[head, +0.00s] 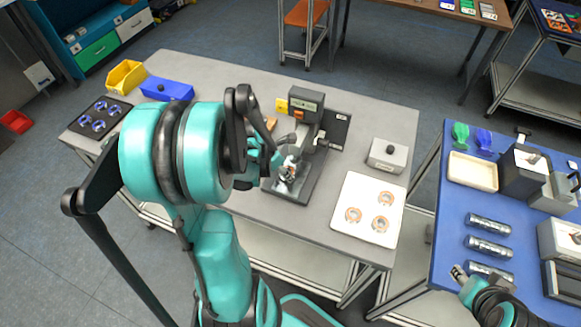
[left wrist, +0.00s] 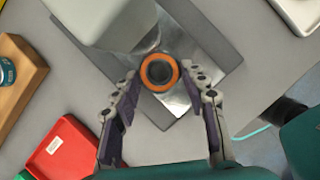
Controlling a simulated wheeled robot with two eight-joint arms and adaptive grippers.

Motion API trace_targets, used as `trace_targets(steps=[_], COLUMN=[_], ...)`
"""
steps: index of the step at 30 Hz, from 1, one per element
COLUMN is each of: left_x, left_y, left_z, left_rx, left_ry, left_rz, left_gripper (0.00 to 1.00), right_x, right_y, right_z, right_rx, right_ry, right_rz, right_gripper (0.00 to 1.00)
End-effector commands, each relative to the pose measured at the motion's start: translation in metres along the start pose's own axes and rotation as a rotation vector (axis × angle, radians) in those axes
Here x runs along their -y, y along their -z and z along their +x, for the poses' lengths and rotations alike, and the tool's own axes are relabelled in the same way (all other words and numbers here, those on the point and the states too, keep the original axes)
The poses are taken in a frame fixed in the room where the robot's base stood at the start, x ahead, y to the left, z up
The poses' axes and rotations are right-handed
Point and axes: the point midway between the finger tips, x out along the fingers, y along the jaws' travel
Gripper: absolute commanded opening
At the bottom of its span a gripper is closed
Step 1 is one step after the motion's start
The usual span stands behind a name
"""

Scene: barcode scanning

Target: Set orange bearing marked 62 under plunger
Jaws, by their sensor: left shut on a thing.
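An orange bearing (left wrist: 175,62) with a dark centre shows in the left wrist view; no marking can be read. My left gripper (left wrist: 162,74) is shut on it, one finger at each side, over the dark base plate (left wrist: 228,52) of the press. The press (head: 306,101) stands mid-table in the head view, with my left gripper (head: 288,168) low at its front. The plunger is hidden, and whether the bearing touches the plate cannot be told. My right gripper (head: 459,272) is by the blue table's edge, its fingers too small to judge.
A white tray (head: 346,226) with copper-coloured rings lies right of the press. A grey box (head: 388,155) stands behind it. A black tray (head: 77,120) with blue rings, a blue bin (head: 167,89) and a yellow bin (head: 125,76) are left. A red bin (left wrist: 62,150) is near the gripper.

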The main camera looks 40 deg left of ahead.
Motion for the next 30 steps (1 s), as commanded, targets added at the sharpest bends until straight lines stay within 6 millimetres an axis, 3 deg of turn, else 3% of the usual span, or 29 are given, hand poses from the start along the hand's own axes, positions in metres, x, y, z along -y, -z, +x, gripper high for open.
trace_targets(steps=[5,17,18,20,30], left_x=[0.001,0.0,0.0,0.0,0.0], left_y=[-0.027,-0.021,-0.021,-0.021,-0.022], left_z=[0.012,0.02,0.019,0.019,0.017], left_rx=[0.0,0.0,0.0,0.0,0.0], left_ry=[0.002,0.0,0.0,0.0,0.0], left_rz=[0.004,0.001,0.001,0.001,0.001], left_gripper=[0.1,0.1,0.48,0.64,0.64], right_x=[0.0,0.0,0.0,0.0,0.0], right_y=[-0.002,-0.006,-0.006,-0.005,-0.004], right_z=[0.003,0.009,0.008,0.008,0.006], right_rx=[0.0,0.0,0.0,0.0,0.0], right_ry=[0.0,0.0,0.0,0.0,0.0], right_rz=[0.0,0.0,0.0,0.0,0.0], right_gripper=[0.4,0.4,0.4,0.4,0.4])
